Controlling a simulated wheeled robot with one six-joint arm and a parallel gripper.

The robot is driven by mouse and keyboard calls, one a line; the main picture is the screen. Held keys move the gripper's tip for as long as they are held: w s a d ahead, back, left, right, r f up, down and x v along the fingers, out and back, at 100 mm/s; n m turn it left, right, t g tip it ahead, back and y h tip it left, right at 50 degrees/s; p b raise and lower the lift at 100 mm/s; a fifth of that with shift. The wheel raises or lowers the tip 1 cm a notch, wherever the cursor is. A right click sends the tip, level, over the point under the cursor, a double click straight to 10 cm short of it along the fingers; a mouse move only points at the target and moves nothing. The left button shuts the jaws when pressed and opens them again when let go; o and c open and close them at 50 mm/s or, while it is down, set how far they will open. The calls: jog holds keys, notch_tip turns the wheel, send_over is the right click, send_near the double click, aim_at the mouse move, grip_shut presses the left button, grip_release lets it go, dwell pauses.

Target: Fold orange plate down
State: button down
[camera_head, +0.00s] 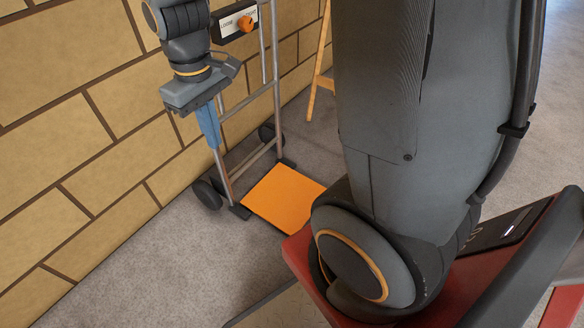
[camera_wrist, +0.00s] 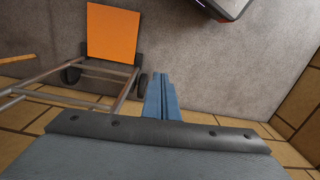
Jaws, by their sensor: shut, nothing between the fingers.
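The orange plate (camera_head: 283,195) lies flat and low, folded out from the foot of a grey metal hand truck (camera_head: 276,110) that stands upright by the brick wall. In the wrist view the orange plate (camera_wrist: 112,32) is at the upper left, beyond the truck's frame (camera_wrist: 92,84). My gripper (camera_head: 214,142) points down with its blue fingers shut and empty. It is above the plate's level, close to the truck's left upright in the head view. In the wrist view the fingers (camera_wrist: 160,85) are apart from the plate. The plate's right corner is partly hidden by my arm in the head view.
The brick wall (camera_head: 75,120) is close behind my gripper. A switch box with an orange knob (camera_head: 245,22) is on the wall. A wooden leg (camera_head: 320,65) stands behind the truck. Grey floor (camera_head: 150,262) is clear at the front left.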

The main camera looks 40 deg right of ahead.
jog(key=w+d+f+b, duration=0.3)
jog(key=w+d+f, duration=0.1)
jog(key=d+f, duration=0.5)
jog(key=w+d+f+b, duration=0.3)
jog(key=w+d+f, duration=0.2)
jog(key=d+f, duration=0.4)
jog(key=d, duration=0.4)
jog(key=shift+w+d+f+m+g, duration=0.15)
jog(key=shift+w+d+m+g, duration=0.05)
jog(key=shift+d+m+g, duration=0.1)
jog(key=s+d+f+b, duration=0.1)
jog(key=s+f+b, duration=0.2)
jog(key=f+b, duration=0.5)
jog(key=shift+s+f, duration=0.25)
jog(key=shift+f, duration=2.05)
jog(key=shift+d, duration=0.1)
